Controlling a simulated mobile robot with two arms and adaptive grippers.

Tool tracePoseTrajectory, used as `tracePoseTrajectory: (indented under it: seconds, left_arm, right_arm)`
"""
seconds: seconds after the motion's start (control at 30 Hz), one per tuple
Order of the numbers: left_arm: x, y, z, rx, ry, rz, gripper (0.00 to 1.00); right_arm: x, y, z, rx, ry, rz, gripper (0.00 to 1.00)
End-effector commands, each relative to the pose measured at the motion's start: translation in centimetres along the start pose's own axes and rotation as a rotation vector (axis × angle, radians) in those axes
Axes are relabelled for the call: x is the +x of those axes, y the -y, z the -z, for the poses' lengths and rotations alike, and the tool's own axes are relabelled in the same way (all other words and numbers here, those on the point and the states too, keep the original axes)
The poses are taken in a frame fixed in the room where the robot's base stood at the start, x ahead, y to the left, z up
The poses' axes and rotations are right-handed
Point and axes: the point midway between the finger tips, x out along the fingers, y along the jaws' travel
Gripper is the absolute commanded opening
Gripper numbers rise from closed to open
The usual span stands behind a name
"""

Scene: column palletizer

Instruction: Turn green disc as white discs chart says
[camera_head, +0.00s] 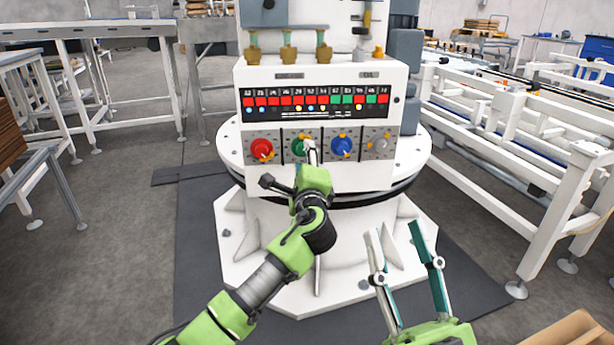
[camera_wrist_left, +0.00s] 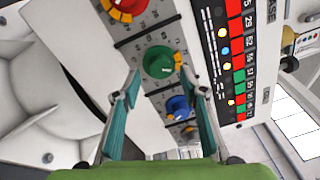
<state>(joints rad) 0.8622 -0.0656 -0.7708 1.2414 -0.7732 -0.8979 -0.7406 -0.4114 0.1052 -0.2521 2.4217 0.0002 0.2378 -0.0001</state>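The green disc (camera_head: 298,147) is on the white machine's front panel, partly hidden by my left gripper in the head view. The gripper also shows in the head view (camera_head: 310,150). The whitish disc (camera_head: 379,145) is at the panel's right end. A chart of red and green numbered cells (camera_head: 315,99) is above the discs. My right gripper (camera_head: 397,230) is open and empty.
A red disc (camera_head: 262,149) is left of the green one and a blue disc (camera_head: 342,146) is right of it. Small lights sit under the chart. White conveyor frames (camera_head: 540,165) stand at the right. A wooden box (camera_head: 570,335) is at the lower right.

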Motion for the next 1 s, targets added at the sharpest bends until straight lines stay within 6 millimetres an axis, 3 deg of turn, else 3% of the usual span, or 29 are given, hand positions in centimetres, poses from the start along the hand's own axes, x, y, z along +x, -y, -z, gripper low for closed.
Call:
tracePoseTrajectory:
  seconds: [0.3,0.5,0.7,1.0]
  left_arm:
    - [-5.5,-0.1,0.1,-0.002,-0.002,-0.001,0.39]
    - [-8.2,-0.1,0.1,-0.001,-0.002,-0.001,0.39]
    - [-9.2,-0.1,0.0,0.001,0.000,-0.001,0.39]
    - [-9.3,-0.1,0.0,0.001,0.000,-0.001,0.39]
  right_arm:
    - [0.0,0.0,0.0,0.000,0.000,0.000,0.39]
    - [0.0,0.0,0.0,0.000,0.000,0.000,0.39]
    - [0.0,0.0,0.0,0.000,0.000,0.000,0.39]
    - [0.0,0.0,0.0,0.000,0.000,0.000,0.39]
